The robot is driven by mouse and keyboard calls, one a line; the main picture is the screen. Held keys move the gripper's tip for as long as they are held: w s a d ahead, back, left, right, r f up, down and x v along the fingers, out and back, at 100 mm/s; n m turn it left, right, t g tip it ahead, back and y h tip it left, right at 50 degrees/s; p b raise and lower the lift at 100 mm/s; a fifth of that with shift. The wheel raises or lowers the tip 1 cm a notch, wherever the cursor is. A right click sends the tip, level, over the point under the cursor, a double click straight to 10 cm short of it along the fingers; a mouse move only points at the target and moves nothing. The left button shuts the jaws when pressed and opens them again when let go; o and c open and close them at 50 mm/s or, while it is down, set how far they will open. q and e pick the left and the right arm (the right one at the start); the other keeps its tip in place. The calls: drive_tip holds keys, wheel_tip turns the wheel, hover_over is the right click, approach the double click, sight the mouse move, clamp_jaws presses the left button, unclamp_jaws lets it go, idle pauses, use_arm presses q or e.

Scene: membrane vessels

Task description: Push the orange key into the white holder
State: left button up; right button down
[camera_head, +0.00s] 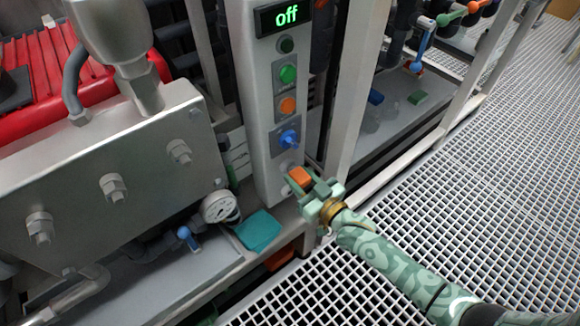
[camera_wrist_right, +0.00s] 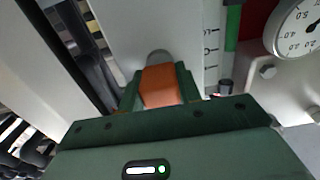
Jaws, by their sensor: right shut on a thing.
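The orange key (camera_head: 299,176) is between the fingers of my right gripper (camera_head: 312,186), at the lower end of the control panel (camera_head: 256,112). The right wrist view shows the orange key (camera_wrist_right: 160,87) clasped between the green fingers. A rounded grey piece (camera_wrist_right: 158,56) shows just past the key, against the pale panel face. The white holder seems to be the pale round fitting (camera_head: 287,166) below the blue knob, partly hidden by the key and gripper. I cannot tell whether the key touches it or is inside it. My left gripper is out of view.
Above the key are a blue knob (camera_head: 288,138), an orange button (camera_head: 287,105), a green button (camera_head: 288,74) and a display (camera_head: 284,15) reading "off". A pressure gauge (camera_head: 219,207) and teal block (camera_head: 258,231) are left of the gripper. Grating floor (camera_head: 470,180) lies open right.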

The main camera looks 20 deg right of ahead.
sight(306, 186)
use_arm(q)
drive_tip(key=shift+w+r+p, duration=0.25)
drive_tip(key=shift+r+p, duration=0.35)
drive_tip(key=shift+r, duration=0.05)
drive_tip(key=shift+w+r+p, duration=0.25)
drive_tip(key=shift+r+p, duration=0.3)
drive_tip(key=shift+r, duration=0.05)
use_arm(e)
drive_tip(key=shift+v, duration=2.7)
drive_tip(key=shift+f, duration=0.25)
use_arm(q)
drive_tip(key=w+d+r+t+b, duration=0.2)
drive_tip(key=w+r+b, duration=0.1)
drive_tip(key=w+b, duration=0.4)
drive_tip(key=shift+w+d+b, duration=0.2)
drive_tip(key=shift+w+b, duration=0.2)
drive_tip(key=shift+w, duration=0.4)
use_arm(e)
wheel_tip(306, 186, down, 11)
drive_tip(key=shift+s+d, duration=0.15)
drive_tip(key=shift+s, duration=0.25)
